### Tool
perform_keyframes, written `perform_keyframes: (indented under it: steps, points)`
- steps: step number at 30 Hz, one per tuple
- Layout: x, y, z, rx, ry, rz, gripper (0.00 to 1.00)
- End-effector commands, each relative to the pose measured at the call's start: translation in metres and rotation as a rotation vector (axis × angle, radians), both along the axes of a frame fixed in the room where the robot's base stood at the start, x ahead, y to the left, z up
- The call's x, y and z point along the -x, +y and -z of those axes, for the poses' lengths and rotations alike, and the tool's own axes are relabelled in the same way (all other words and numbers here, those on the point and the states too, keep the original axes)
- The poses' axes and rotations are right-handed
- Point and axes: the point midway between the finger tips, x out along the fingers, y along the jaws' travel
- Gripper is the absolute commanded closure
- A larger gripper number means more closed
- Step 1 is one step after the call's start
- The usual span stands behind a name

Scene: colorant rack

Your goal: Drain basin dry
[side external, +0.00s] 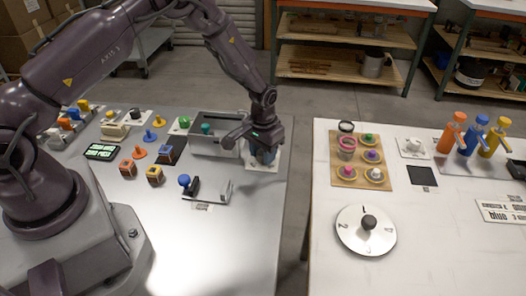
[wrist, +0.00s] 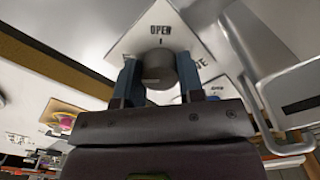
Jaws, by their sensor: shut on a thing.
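My gripper (side external: 264,156) is low at the right end of the left bench, beside a grey metal basin (side external: 207,146). In the wrist view its two blue fingers (wrist: 160,80) are shut on a dark round knob (wrist: 158,62), one on each side. The knob sits on a white plate (wrist: 128,45) that reads "OPEN" beyond the knob, with a small tick below the word. The knob's pointing direction is unclear. The side view does not show whether the basin holds liquid.
Left of the basin stand several coloured knobs, buttons and blocks, and a dark display (side external: 103,151). A blue-topped lever device (side external: 190,184) stands in front. Across a gap, the right bench holds a numbered dial (side external: 352,238), a wooden ring board (side external: 340,181) and coloured bottles (side external: 470,138).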

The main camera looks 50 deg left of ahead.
Motion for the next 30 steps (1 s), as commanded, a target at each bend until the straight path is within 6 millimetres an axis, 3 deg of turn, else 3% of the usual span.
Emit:
perform_keyframes:
  steps: [6,7,10,20,23,30]
  points:
    - [-0.001,-0.001,-0.001,0.002,-0.002,-0.003,0.88]
    - [-0.001,-0.001,-0.001,0.002,-0.002,-0.003,0.60]
    - [-0.001,-0.001,-0.001,0.002,-0.002,-0.002,0.39]
    - [-0.001,0.000,-0.004,0.001,-0.002,-0.001,0.39]
    - [-0.001,0.000,-0.015,0.000,-0.004,0.000,0.39]
    - [-0.001,0.000,-0.067,0.001,-0.005,-0.001,0.39]
